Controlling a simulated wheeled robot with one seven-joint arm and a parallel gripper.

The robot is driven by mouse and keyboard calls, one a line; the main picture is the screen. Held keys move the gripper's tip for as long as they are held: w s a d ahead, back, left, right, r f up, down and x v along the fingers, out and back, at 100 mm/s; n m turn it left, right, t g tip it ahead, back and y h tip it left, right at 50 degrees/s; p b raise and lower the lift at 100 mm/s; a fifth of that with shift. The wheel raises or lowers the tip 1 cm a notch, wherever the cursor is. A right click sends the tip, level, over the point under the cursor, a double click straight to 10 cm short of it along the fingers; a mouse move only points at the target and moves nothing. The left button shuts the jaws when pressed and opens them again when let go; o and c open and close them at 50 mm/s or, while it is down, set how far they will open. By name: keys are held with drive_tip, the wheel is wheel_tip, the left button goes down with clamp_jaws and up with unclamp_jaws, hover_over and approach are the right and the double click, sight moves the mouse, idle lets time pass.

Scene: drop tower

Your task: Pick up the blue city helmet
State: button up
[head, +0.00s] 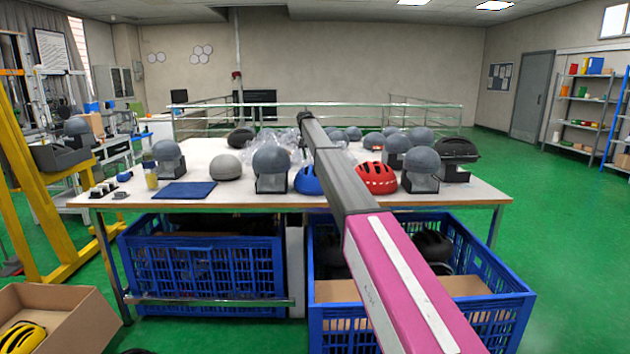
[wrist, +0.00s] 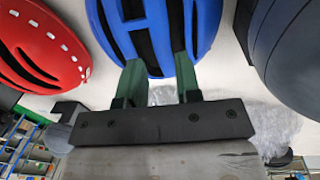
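The blue helmet (head: 307,182) sits on the white table (head: 235,200) near its front edge, partly behind my arm in the head view. In the wrist view the blue helmet (wrist: 205,25) fills the top middle, with dark vents. My gripper (wrist: 158,62) has two green fingers spread apart, with their tips at the helmet's near edge. I cannot tell whether they touch it. The gripper itself is hidden in the head view.
A red helmet (head: 376,178) is close on one side of the blue one, a grey helmet on a stand (head: 271,168) on the other. Clear plastic wrap (head: 285,138) lies behind. Blue crates (head: 205,262) stand under the table's front.

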sight(310, 166)
drive_tip(key=shift+d+f, duration=0.15)
drive_tip(key=shift+f, duration=1.45)
drive_tip(key=shift+d+f, duration=0.1)
drive_tip(key=shift+f, duration=1.45)
drive_tip(key=shift+c, duration=0.3)
clamp_jaws()
